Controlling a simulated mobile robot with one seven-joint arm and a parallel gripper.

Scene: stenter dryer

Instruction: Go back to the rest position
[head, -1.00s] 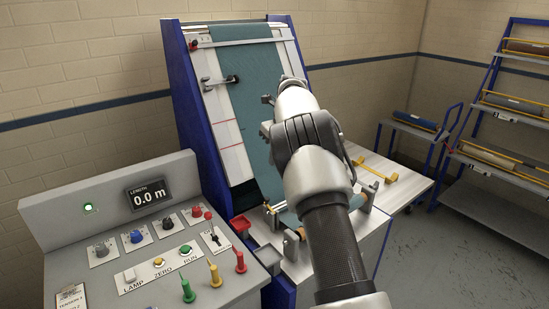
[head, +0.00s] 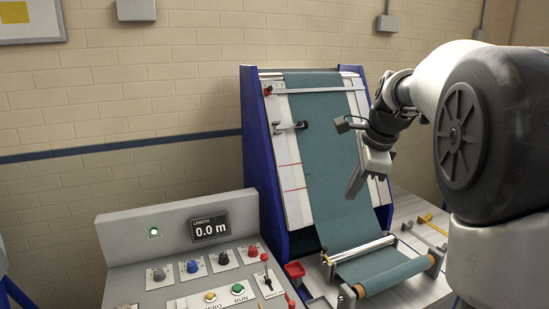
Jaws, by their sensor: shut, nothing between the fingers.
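My gripper (head: 356,184) hangs in front of the right part of the stenter's sloping bed, pointing down and a little left. Its fingers are together with nothing between them. My arm reaches in from the right edge, bent at a large dark joint. The teal cloth (head: 325,150) runs down the sloping bed, over a pale bar, to a roll (head: 385,273) at the bottom front. The gripper overlaps the cloth's right edge in the picture; I cannot tell the gap between them.
The control console (head: 120,235) stands at the lower left; its display (head: 210,229) reads 0.0 m and a green lamp (head: 154,232) is lit. A yellow tool (head: 432,223) lies on the right side table. A red tray (head: 295,270) sits between console and cloth roll. Open wall lies above the console.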

